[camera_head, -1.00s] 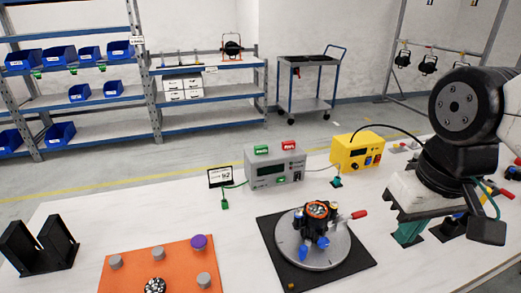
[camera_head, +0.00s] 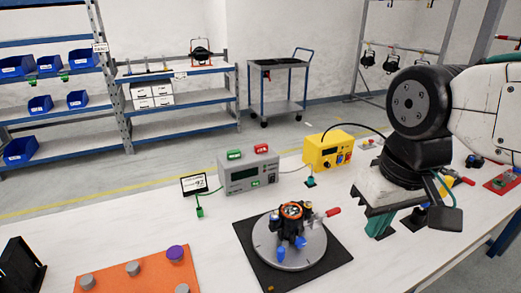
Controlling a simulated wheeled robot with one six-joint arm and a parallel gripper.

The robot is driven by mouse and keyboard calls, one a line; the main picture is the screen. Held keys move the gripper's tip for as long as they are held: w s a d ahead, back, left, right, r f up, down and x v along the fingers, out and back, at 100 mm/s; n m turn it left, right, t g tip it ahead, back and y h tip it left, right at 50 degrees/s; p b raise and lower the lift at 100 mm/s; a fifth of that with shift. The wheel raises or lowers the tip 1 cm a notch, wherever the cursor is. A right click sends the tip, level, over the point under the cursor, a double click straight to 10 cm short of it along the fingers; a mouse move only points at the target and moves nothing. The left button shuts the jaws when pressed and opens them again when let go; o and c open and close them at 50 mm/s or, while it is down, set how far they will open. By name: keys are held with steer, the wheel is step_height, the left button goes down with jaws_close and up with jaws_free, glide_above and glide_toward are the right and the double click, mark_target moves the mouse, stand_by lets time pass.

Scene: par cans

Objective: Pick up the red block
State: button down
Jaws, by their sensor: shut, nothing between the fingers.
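A small red block (camera_head: 261,148) with pale lettering sits on top of the grey meter box (camera_head: 249,174), at its right end. A green block (camera_head: 234,154) of similar shape sits beside it on the left.
A yellow box (camera_head: 328,151) stands right of the meter. In front are a round fixture (camera_head: 286,250) with a red-handled clamp on a black mat (camera_head: 262,271), and an orange board (camera_head: 126,277) with knobs. A small sign (camera_head: 194,184) stands left.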

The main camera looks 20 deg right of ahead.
steer(key=c, duration=1.5)
jaws_free()
steer(key=shift+f, duration=0.1)
steer(key=o, duration=0.5)
steer(key=shift+w+f+g, duration=0.2)
steer(key=shift+f+g, duration=0.1)
steer(key=shift+f, duration=0.05)
steer(key=o, duration=0.4)
steer(key=shift+g, duration=0.7)
steer(key=w, duration=0.6)
steer(key=w+f, duration=0.1)
steer(key=w, duration=0.5)
steer(key=w+a, duration=0.1)
steer(key=w, duration=0.5)
steer(key=shift+a+f, duration=0.1)
steer(key=shift+f, duration=0.15)
steer(key=shift+c, duration=0.2)
steer(key=n+t, duration=0.2)
steer(key=t, duration=0.3)
glide_toward(261, 145)
steer(key=shift+w+f+y, duration=0.2)
steer(key=shift+w+f, duration=0.1)
steer(key=shift+f, duration=0.3)
steer(key=shift+w+f+y, duration=0.2)
steer(key=shift+w+f, duration=0.1)
steer(key=shift+f, duration=0.3)
steer(key=shift+d+x, duration=0.2)
steer(key=shift+x, duration=2.75)
